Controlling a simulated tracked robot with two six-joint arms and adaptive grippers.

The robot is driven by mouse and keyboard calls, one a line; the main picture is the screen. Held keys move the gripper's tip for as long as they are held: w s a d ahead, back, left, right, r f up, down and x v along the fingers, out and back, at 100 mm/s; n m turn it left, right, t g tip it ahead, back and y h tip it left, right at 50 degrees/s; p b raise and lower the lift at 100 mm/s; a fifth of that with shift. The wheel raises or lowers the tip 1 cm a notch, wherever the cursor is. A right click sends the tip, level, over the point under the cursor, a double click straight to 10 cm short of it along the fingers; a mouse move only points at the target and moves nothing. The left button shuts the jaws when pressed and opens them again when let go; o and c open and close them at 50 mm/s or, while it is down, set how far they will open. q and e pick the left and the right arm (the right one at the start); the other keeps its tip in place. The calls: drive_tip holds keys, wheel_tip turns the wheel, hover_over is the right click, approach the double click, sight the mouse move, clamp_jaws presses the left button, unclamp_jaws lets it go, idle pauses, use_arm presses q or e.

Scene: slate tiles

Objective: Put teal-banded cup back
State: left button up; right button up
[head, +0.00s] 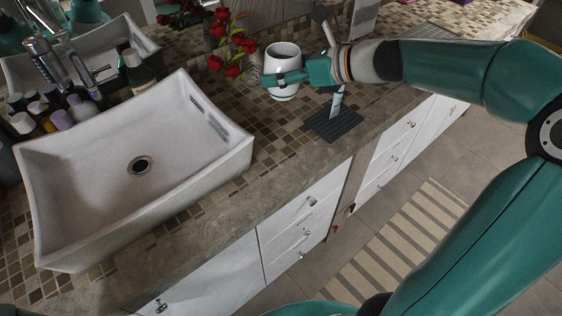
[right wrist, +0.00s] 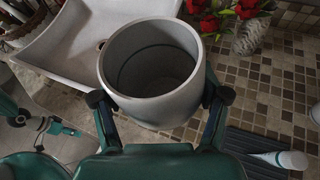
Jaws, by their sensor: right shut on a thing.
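The cup (head: 283,55) is white outside with a dark opening, and it is upright. A thin dark band shows low on its side in the head view. My right gripper (head: 284,79) is shut on the cup's side. In the right wrist view the cup (right wrist: 152,112) sits between both fingertips, its mouth open and empty. Whether its base touches the counter is unclear. A teal and grey arm end, probably my left gripper (right wrist: 62,129), shows small at the left of the right wrist view; its jaws cannot be made out.
A white basin (head: 90,190) fills the left. Red flowers (head: 232,70) stand beside the cup. Several bottles (head: 80,108) crowd the far left. Tiled counter lies between basin and mat.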

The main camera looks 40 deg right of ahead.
drive_tip(key=shift+s+a+f, duration=0.1)
drive_tip(key=shift+s+f, duration=0.05)
drive_tip(key=shift+f, duration=0.2)
wheel_tip(320, 180, down, 14)
drive_tip(key=b, duration=0.4)
drive_tip(key=shift+f, duration=0.1)
use_arm(q)
drive_tip(key=shift+f+b, duration=0.55)
drive_tip(key=shift+f, duration=2.35)
use_arm(e)
drive_tip(key=shift+f, duration=2.35)
drive_tip(key=shift+f, duration=0.15)
drive_tip(key=o, duration=1.7)
use_arm(q)
drive_tip(key=shift+f, duration=0.1)
